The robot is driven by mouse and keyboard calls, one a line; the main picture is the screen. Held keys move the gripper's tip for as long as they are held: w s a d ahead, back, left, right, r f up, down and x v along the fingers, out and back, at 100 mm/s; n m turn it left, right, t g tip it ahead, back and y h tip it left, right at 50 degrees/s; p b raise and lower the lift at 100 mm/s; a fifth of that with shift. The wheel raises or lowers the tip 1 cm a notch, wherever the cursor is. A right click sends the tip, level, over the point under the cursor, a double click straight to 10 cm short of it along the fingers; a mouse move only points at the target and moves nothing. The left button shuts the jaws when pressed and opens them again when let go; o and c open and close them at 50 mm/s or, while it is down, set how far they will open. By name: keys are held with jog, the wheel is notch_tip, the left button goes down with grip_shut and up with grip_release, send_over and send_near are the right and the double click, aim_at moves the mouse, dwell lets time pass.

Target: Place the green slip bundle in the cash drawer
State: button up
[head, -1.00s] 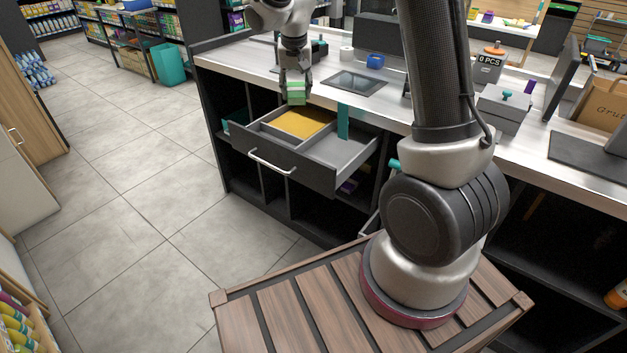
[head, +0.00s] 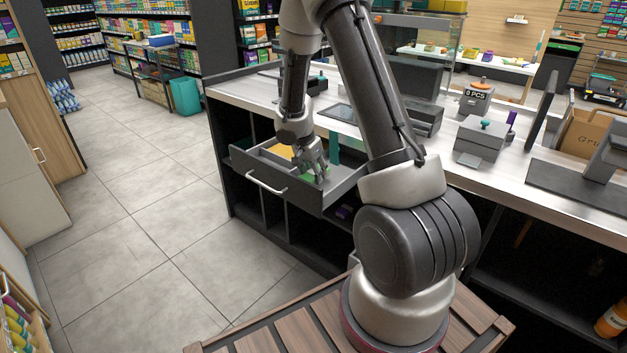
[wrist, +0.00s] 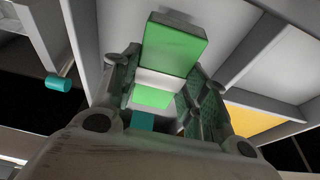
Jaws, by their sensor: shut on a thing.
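The green slip bundle (wrist: 174,47), green with a pale band around it, is between the fingers of my gripper (wrist: 165,95) in the wrist view. My gripper (head: 314,170) is shut on it and is down inside the open cash drawer (head: 268,187), over the grey compartment to the right of the yellow-bottomed one. In the head view the bundle (head: 316,172) is mostly hidden behind the fingers. It appears close to the compartment floor; I cannot tell whether it touches.
A yellow compartment floor (wrist: 256,121) shows beside my gripper, behind a grey divider. A teal upright piece (head: 334,149) stands at the drawer's back. The counter above holds a grey box (head: 481,141) and a label device (head: 477,97).

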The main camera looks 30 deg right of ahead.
aim_at(312, 174)
jog(key=shift+f, duration=1.45)
jog(key=shift+f, duration=0.1)
jog(key=o, duration=1.1)
jog(key=shift+c, duration=0.2)
jog(key=v, duration=1.2)
jog(key=s+r+n+t+y, duration=0.2)
jog(key=s+r+n, duration=0.7)
jog(key=s+r, duration=1.1)
jog(key=s+a+r+n+t+y, duration=0.1)
jog(key=s+a+n, duration=0.3)
jog(key=s, duration=0.5)
jog(key=shift+s+r+n, duration=0.15)
jog(key=shift+s+n, duration=0.25)
jog(key=shift+n, duration=0.1)
